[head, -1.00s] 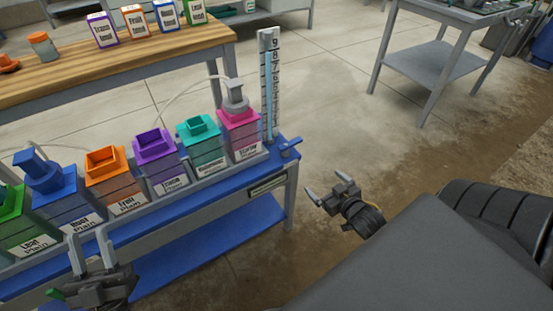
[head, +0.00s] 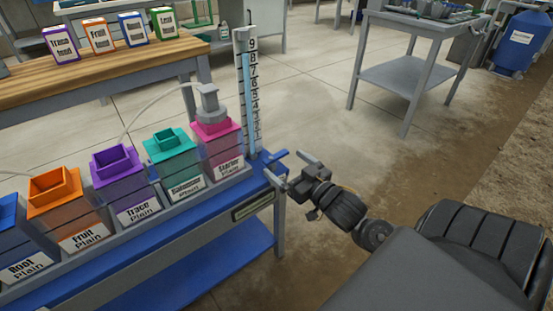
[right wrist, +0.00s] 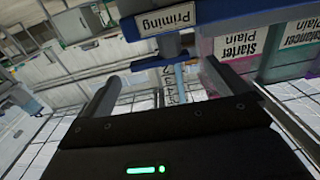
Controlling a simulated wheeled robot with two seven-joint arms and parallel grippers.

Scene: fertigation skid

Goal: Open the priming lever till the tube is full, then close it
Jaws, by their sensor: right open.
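The blue priming lever (head: 273,157) sits at the right end of the blue bench, by the foot of the gauge tube (head: 248,100). The upright tube has a numbered scale and a light blue column reaching near its upper marks; the exact level is hard to read. My right gripper (head: 288,167) is open and empty at the lever, its fingers spread. In the right wrist view the blue lever (right wrist: 160,61) lies ahead of the open fingers (right wrist: 155,88), under the "Priming" label (right wrist: 167,19); contact is not clear. My left gripper is out of view.
The pink Starter container (head: 217,145) with a grey cap stands just left of the tube, beside the teal (head: 172,160), purple (head: 124,187) and orange (head: 65,210) containers. A grey trolley (head: 410,70) stands far right. The floor right of the bench is clear.

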